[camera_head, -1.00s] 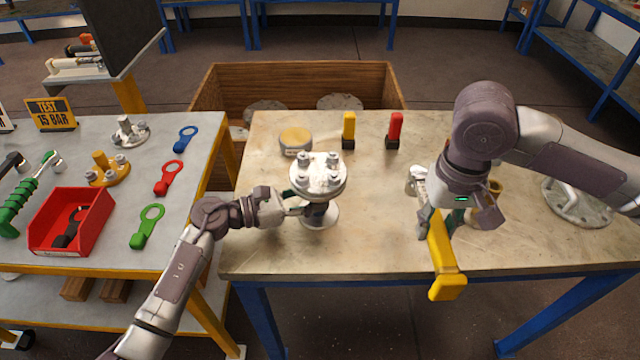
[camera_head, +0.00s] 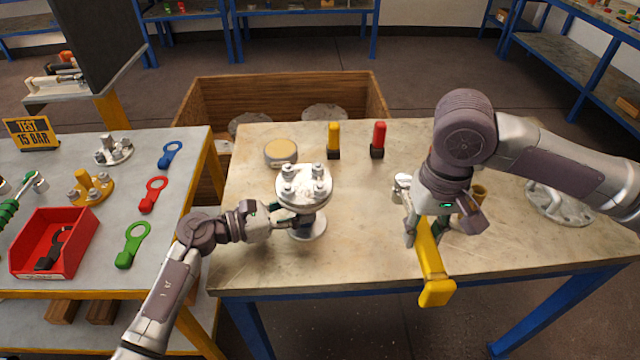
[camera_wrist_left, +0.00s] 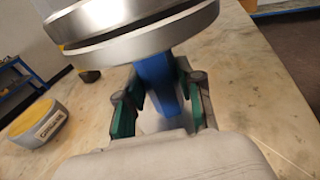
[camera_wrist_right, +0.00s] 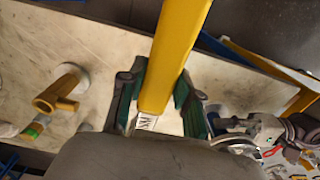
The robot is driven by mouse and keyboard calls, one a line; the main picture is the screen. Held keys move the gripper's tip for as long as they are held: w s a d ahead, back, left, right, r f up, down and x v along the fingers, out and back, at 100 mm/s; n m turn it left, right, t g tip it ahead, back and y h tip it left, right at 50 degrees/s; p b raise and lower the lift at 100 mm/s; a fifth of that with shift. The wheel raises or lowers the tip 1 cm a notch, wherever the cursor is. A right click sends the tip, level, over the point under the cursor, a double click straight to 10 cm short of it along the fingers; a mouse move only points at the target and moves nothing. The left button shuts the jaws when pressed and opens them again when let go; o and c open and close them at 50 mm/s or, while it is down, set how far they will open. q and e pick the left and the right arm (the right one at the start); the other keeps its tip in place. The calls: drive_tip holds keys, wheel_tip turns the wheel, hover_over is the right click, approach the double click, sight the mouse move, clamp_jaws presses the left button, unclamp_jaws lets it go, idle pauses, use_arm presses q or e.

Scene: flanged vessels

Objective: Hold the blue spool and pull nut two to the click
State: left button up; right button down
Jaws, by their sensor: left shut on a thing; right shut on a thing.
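The spool stands on the middle table, with a silver flange (camera_head: 303,186) and several nuts on top; its blue neck (camera_wrist_left: 160,84) shows in the left wrist view. My left gripper (camera_wrist_left: 158,100) is shut on this neck, just under the flange. My right gripper (camera_head: 432,226) is shut on a yellow tool (camera_head: 433,268), right of the spool and apart from it. The tool also shows in the right wrist view (camera_wrist_right: 178,50). Its thick yellow end points toward the table's front edge. I cannot tell which nut is number two.
A round tin (camera_head: 281,152) with a yellow top stands behind the spool. A yellow-topped piece (camera_head: 334,138) and a red-topped piece (camera_head: 379,137) stand farther back. The side table holds a red bin (camera_head: 55,243) and coloured ring wrenches. Bare tabletop lies between the spool and my right gripper.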

drive_tip(key=w+a+r+n, duration=0.2)
drive_tip(key=a+r+n, duration=0.6)
drive_tip(key=r, duration=0.4)
drive_tip(key=shift+n, duration=0.5)
drive_tip(key=shift+w+d+f, duration=0.1)
drive_tip(key=shift+d+f, duration=0.1)
drive_tip(key=shift+f, duration=1)
drive_tip(key=shift+d+f, duration=0.2)
drive_tip(key=shift+f, duration=1)
drive_tip(key=shift+f, duration=0.2)
drive_tip(key=shift+f, duration=1)
